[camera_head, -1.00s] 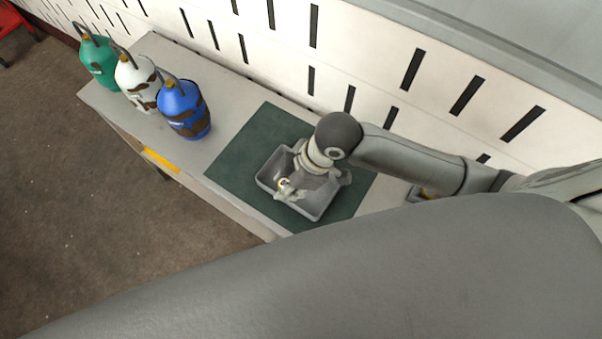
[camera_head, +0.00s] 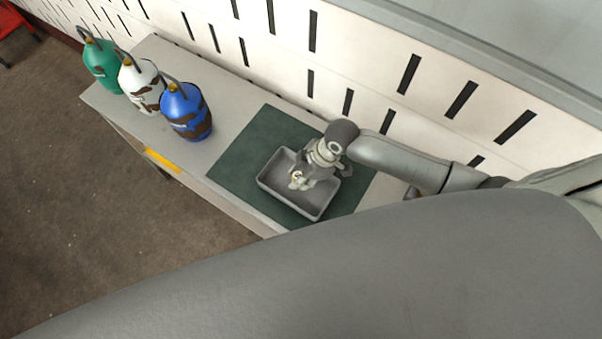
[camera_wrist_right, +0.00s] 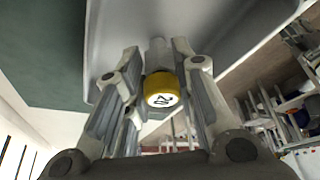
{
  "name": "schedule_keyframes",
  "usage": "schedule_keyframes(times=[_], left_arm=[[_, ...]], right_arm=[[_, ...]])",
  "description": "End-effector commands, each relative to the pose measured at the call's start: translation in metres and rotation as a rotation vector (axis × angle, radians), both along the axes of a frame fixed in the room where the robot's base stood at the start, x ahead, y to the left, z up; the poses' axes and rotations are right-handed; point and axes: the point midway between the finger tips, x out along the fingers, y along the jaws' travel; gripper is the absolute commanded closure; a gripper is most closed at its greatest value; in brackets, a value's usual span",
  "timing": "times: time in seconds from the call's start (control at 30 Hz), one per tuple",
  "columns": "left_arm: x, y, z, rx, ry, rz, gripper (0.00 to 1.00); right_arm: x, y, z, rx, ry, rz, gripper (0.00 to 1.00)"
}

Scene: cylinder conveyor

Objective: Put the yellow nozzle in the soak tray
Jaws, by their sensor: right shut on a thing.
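The yellow nozzle (camera_wrist_right: 160,89) is between the fingers of my right gripper (camera_wrist_right: 159,75) in the wrist view, with a dark mark on its round face and a grey stem beyond. In the head view the right gripper (camera_head: 299,180) is over the grey soak tray (camera_head: 272,189), and only a speck of the nozzle shows at its fingertips. The tray also shows in the wrist view (camera_wrist_right: 215,25). I cannot tell whether the nozzle touches the tray floor. My left gripper is not in view.
The tray stands on a dark green mat (camera_head: 243,150) on a grey bench. Green (camera_head: 101,64), white (camera_head: 141,86) and blue (camera_head: 187,113) bottles stand at the bench's left end. A slotted white wall (camera_head: 350,60) runs behind. The bench between mat and bottles is clear.

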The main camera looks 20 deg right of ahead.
Motion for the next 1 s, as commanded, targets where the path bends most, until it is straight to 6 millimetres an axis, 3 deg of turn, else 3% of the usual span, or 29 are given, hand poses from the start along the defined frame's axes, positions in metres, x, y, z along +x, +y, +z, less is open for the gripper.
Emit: schedule_keyframes(times=[0.33, 0.37, 0.5, 0.8, 1.0], left_arm=[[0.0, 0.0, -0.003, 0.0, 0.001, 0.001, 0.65], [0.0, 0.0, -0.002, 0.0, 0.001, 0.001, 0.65], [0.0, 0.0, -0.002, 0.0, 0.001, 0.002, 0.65], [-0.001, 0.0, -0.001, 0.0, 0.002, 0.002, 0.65], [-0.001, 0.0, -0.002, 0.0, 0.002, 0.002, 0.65]], right_arm=[[0.0, 0.0, -0.004, 0.001, -0.001, 0.0, 1.0], [0.0, 0.0, -0.003, 0.001, -0.001, 0.0, 0.71], [0.0, 0.0, -0.003, 0.001, -0.001, 0.0, 0.53], [0.0, 0.0, -0.002, 0.0, -0.001, 0.0, 0.53], [0.0, -0.005, 0.011, -0.001, -0.003, 0.001, 0.53]])
